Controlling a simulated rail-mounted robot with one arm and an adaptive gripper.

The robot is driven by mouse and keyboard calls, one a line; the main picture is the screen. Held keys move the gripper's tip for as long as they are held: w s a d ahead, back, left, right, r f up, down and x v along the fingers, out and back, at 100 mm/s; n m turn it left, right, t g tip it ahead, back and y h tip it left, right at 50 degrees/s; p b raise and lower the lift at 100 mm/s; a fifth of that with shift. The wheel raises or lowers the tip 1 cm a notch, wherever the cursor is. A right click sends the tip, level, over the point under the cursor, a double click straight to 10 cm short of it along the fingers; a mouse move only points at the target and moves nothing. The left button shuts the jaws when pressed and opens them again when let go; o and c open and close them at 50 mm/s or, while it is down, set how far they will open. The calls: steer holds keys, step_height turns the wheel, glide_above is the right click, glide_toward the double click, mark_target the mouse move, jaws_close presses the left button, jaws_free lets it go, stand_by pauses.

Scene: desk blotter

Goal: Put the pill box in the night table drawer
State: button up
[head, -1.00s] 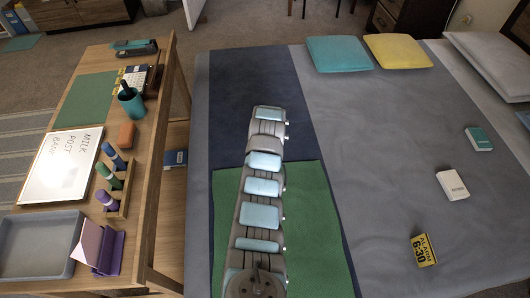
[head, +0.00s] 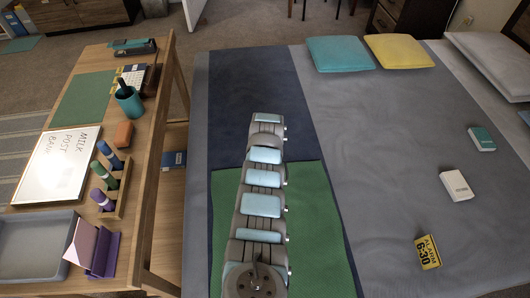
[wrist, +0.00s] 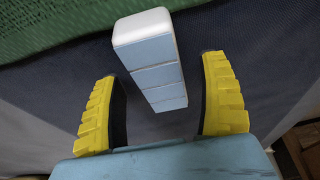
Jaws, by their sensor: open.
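The pill box (wrist: 149,58) is a long, white-edged box with pale blue lids in a row. In the wrist view it lies on dark blue cloth beside the green mat (wrist: 60,24). Gaps show between the fingers and the box. In the head view my arm hides the gripper and the pill box. A dark wooden cabinet with drawers (head: 396,18) stands at the top right; I cannot tell if it is the night table.
The bed (head: 370,180) bears a white box (head: 455,186), a teal-and-white box (head: 481,139), a yellow alarm card (head: 427,252) and cushions. A wooden desk (head: 150,190) at left holds a whiteboard (head: 58,170), markers and a tray.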

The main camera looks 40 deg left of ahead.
steer(key=c, duration=1.3)
